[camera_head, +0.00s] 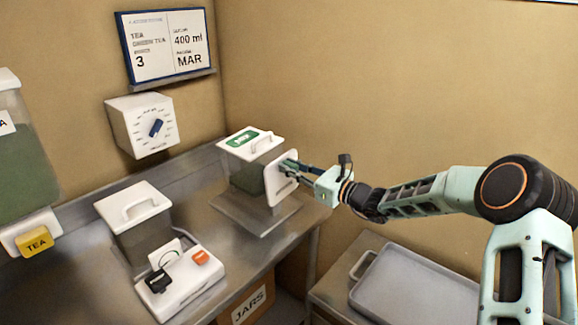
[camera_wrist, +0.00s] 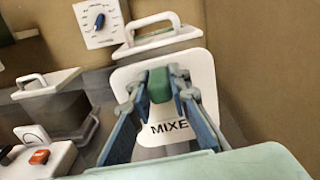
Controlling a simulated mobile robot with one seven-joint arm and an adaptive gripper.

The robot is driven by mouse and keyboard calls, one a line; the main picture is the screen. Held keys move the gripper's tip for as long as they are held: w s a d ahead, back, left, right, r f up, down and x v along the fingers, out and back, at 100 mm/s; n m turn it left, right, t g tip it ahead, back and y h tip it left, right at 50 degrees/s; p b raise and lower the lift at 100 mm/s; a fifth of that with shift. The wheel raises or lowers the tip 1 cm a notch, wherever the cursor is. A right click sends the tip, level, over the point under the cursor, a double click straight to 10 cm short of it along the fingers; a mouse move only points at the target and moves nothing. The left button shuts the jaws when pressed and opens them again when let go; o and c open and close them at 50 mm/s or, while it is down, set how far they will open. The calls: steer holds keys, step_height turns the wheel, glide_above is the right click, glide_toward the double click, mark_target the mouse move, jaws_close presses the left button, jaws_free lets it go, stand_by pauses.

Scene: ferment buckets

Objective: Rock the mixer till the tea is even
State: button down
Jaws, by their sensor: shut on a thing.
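The mixer (camera_head: 246,178) is a clear bucket of dark green tea with a white lid and a green lid label, standing on a grey metal plate at the back right of the counter. Its white front panel (camera_wrist: 190,79) reads "MIXE" in the wrist view, the rest being hidden. My gripper (camera_head: 290,166) reaches it from the right. In the wrist view my gripper (camera_wrist: 162,85) is shut on a green handle (camera_wrist: 160,88) on that panel. Whether the tea is even I cannot tell.
A lidded bucket (camera_head: 140,235) stands left, behind a white device (camera_head: 180,282) with black and orange buttons. A tea dispenser (camera_head: 22,160) is at far left. A dial box (camera_head: 143,124) and sign (camera_head: 168,46) hang behind. A tray (camera_head: 415,285) lies at lower right.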

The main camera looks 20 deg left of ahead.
steer(key=shift+w+d+m, duration=0.15)
steer(key=shift+w+m, duration=0.1)
steer(key=shift+m, duration=0.25)
steer(key=c, duration=1.8)
jaws_free()
steer(key=v, duration=1.2)
